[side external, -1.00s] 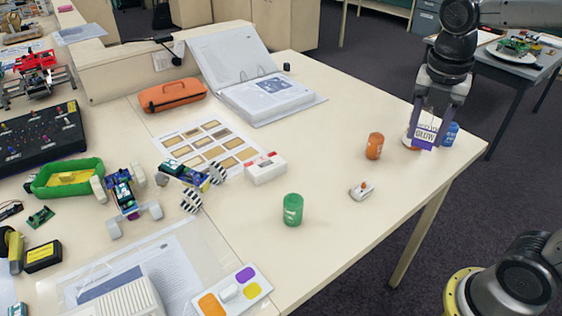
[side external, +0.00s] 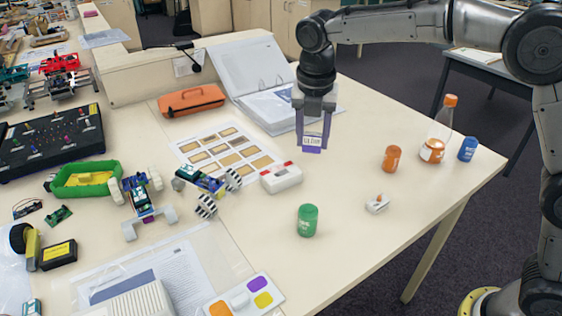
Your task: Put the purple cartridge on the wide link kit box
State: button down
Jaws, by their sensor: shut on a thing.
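The purple cartridge (side external: 312,149) has a white label and hangs between the fingers of my gripper (side external: 313,138). My gripper is shut on it, pointing down, and holds it above the table. In the picture it is above and right of a white box with red marks (side external: 282,178), in front of the open binder. I cannot read a name on either box, so I cannot tell which is the wide link kit box.
A green cartridge (side external: 307,220), an orange one (side external: 391,158) and a blue one (side external: 467,149) stand on the table (side external: 350,250). An orange-capped bottle (side external: 437,134) stands at right. A binder (side external: 270,100), a card sheet (side external: 228,150) and a wheeled model (side external: 205,184) lie around the white box.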

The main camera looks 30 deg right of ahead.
send_over(281, 171)
jog(key=f, duration=0.7)
jog(key=shift+s+a+f, duration=0.1)
jog(key=shift+s, duration=0.25)
jog(key=shift+w+f, duration=0.15)
jog(key=shift+f, duration=1.6)
jog(key=shift+f, duration=0.15)
jog(key=shift+c, duration=1.7)
grip_release()
